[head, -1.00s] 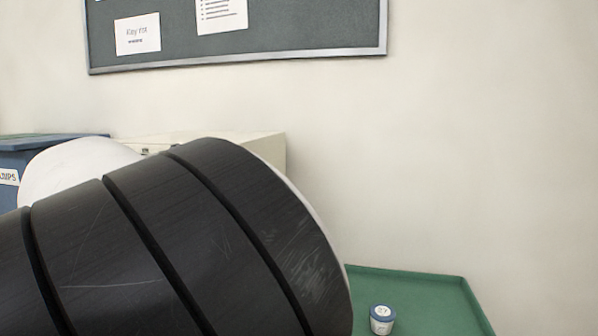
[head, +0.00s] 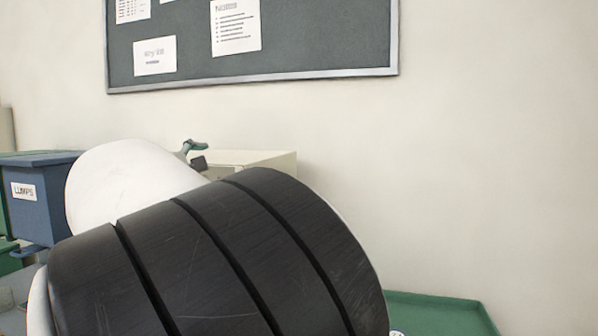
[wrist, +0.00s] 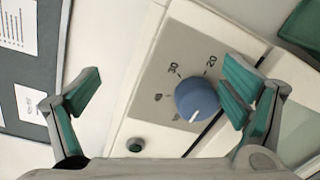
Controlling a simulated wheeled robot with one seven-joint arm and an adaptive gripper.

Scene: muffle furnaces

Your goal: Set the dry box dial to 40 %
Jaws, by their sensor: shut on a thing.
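The dry box dial (wrist: 197,98) is a round blue knob on a grey scale plate in the wrist view. 20 and 30 can be read above it; smaller marks at its left and lower left are hard to read. Its white pointer line faces down in the picture, away from 20 and 30. My gripper (wrist: 160,90) has its two green-padded fingers wide apart. The dial shows between them, close to the right finger; the left finger is well clear of it. In the head view the cream dry box (head: 262,160) is mostly behind my arm, which hides the dial.
A blue bin labelled LUMPS (head: 45,205) stands left of my arm. A green tray (head: 440,308) lies at lower right. A notice board (head: 300,45) hangs behind.

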